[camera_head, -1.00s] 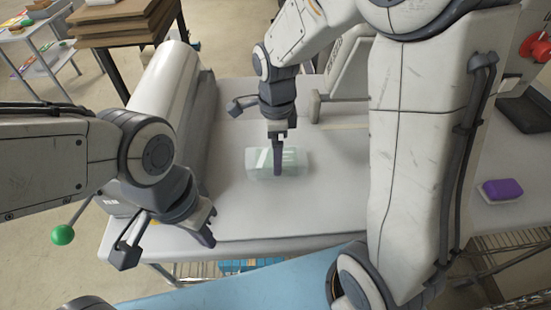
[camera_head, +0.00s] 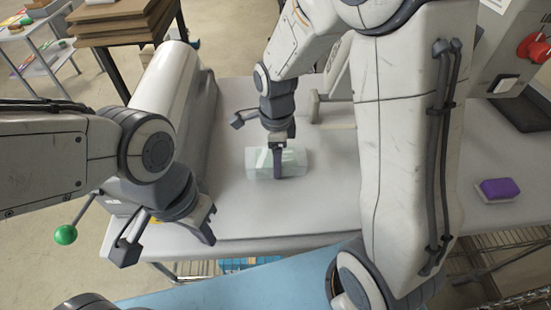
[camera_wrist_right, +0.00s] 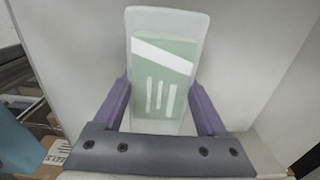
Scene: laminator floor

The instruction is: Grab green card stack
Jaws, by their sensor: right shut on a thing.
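The green card stack (camera_head: 262,163) is a pale green block in a clear, translucent sleeve on the light grey table surface. In the right wrist view the stack (camera_wrist_right: 163,78) shows white stripes and lies between the two purple fingers. My right gripper (camera_head: 279,174) reaches down onto it from above in the head view. In the wrist view my right gripper (camera_wrist_right: 163,105) is shut on it, a finger at each side. My left gripper (camera_head: 210,226) hangs at the table's front left edge, empty, with its fingers apart.
A white roll (camera_head: 165,85) lies along the left of the table (camera_head: 315,215). A purple block (camera_head: 499,188) sits on a white base at the right. A red knob (camera_head: 533,48) is at the upper right. Brown boards (camera_head: 120,20) are stacked at the back left.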

